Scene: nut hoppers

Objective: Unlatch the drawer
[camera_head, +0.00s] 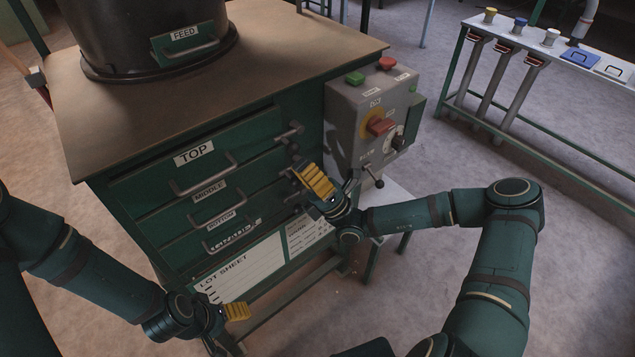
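A green cabinet (125,192) has stacked drawers with bar handles: a top drawer (165,182), a middle drawer (178,210) and a bottom drawer (188,245). All look closed. A dark latch lever (289,131) sits at the right end of the top drawer. Further latches lower down are partly hidden by my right gripper. My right gripper (314,180), with yellow ribbed fingers, is at the cabinet's right front beside the middle latch. I cannot tell whether it touches the latch or how far its fingers are apart. My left gripper (237,311) is low, in front of the lot sheet, away from the latches.
A grey control box (345,130) with green and red buttons and a red knob stands close behind my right gripper. A black feed hopper (145,35) sits on the cabinet top. A rack with tubes (480,80) stands at the far right. Floor between is clear.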

